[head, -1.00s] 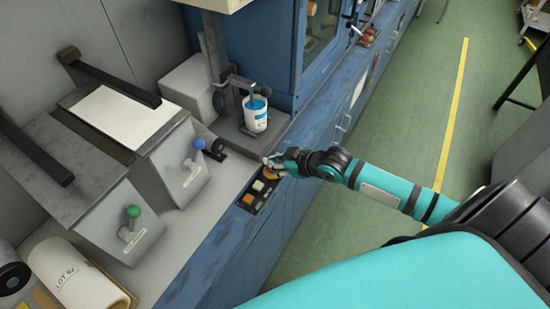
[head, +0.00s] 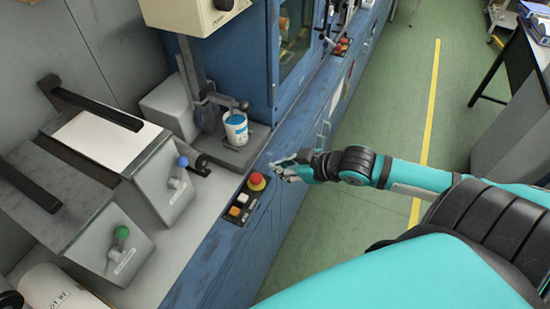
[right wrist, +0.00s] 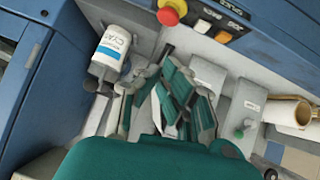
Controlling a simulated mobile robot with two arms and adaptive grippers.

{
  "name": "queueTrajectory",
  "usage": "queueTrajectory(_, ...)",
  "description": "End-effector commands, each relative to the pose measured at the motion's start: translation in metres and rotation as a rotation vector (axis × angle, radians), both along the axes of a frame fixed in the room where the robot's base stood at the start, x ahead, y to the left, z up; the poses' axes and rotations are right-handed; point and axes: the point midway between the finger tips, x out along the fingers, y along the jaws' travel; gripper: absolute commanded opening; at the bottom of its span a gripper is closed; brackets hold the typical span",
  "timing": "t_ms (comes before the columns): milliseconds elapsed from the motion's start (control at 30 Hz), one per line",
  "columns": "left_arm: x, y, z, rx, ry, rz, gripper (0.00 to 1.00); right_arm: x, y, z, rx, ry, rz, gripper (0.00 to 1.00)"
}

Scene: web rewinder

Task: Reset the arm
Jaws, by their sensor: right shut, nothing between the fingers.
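My right gripper (head: 284,168) is shut and empty. It hangs in the air beside the blue machine front, just right of the control panel (head: 239,210) with its red stop button (head: 257,181). In the right wrist view its fingers (right wrist: 165,108) show in the lower middle, with the red button (right wrist: 169,11) at the top. The gripper touches nothing that I can see. My left gripper is not in view.
A white and blue labelled can (head: 236,129) stands on a metal stand behind the panel. A blue-knobbed lever (head: 178,172) and a green-knobbed lever (head: 122,244) stand at left. The green floor (head: 395,80) at right is open.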

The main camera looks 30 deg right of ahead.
Motion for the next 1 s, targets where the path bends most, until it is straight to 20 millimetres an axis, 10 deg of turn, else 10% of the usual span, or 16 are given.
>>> queueTrajectory(667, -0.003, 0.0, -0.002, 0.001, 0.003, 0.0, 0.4, 0.002, -0.008, -0.01, -0.003, 0.004, -0.024, 0.0)
queueTrajectory(767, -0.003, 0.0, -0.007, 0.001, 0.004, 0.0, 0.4, 0.007, -0.031, -0.042, -0.013, 0.021, -0.091, 0.0)
queueTrajectory(1000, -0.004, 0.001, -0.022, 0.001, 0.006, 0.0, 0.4, -0.015, -0.106, -0.196, -0.073, 0.144, -0.331, 0.0)
